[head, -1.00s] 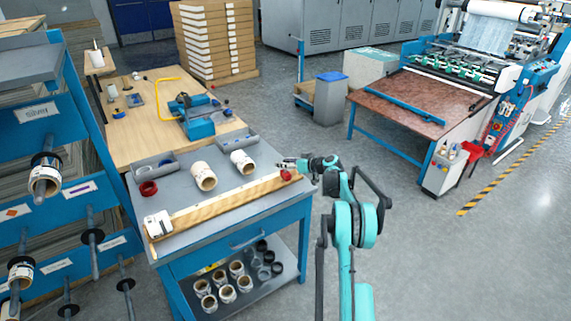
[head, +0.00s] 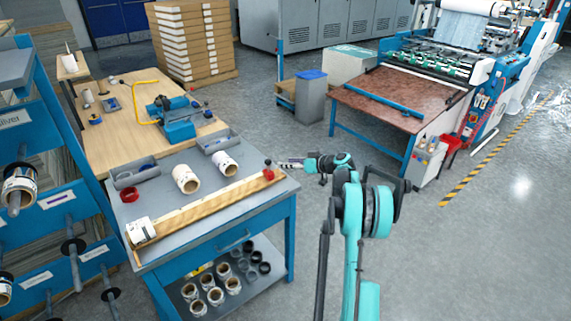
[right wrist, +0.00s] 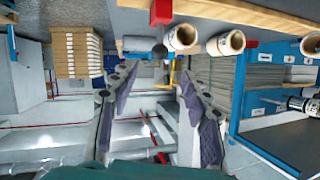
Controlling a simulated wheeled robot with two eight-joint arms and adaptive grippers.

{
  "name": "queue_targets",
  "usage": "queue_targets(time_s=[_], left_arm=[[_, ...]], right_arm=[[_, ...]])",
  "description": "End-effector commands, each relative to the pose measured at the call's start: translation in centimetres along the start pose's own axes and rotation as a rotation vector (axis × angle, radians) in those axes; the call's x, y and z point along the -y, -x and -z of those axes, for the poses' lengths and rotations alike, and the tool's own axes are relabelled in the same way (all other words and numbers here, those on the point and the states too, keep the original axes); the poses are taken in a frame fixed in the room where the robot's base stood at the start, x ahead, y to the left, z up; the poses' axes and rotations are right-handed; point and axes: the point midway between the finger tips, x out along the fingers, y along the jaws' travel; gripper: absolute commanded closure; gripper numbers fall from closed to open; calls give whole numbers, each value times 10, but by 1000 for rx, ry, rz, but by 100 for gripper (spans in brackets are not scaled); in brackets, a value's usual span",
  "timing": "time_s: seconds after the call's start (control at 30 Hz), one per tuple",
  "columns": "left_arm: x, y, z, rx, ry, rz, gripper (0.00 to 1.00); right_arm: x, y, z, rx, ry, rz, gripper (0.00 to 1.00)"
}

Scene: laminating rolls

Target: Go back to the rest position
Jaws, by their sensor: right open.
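My right gripper (head: 289,163) is at the far right corner of the grey-topped blue workbench (head: 215,240), just right of a small red piece (head: 268,174) on the end of a long wooden bar (head: 205,207). It is empty. In the right wrist view both fingers of the right gripper (right wrist: 155,75) are spread apart with nothing between them. The red piece also shows near the top of that view (right wrist: 160,12), apart from the fingers. My left gripper is not in view.
White rolls (head: 186,179) stand on the bench, with a white roll-like piece (head: 140,231) at the bar's left end. A blue tool (head: 175,122) sits on the wooden table behind. A laminating machine (head: 440,70) stands at the back right. Open floor (head: 480,260) lies to the right.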

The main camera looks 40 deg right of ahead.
Motion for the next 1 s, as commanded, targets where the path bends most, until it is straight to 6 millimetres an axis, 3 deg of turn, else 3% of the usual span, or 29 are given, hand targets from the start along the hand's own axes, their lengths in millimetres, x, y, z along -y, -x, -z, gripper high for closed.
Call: queue_targets(time_s=[0.43, 0.57, 0.67, 0.8, 1.0], left_arm=[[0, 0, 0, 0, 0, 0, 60], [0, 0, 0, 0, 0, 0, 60], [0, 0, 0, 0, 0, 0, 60], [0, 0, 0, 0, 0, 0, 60], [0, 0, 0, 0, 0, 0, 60]], right_arm=[[2, -1, 1, 2, 0, 0, 53], [27, -3, 11, 35, -10, 8, 53], [72, -3, 24, 97, -27, 13, 53], [158, 8, 37, 212, -54, 6, 53], [272, 46, 28, 356, -73, -35, 53]])
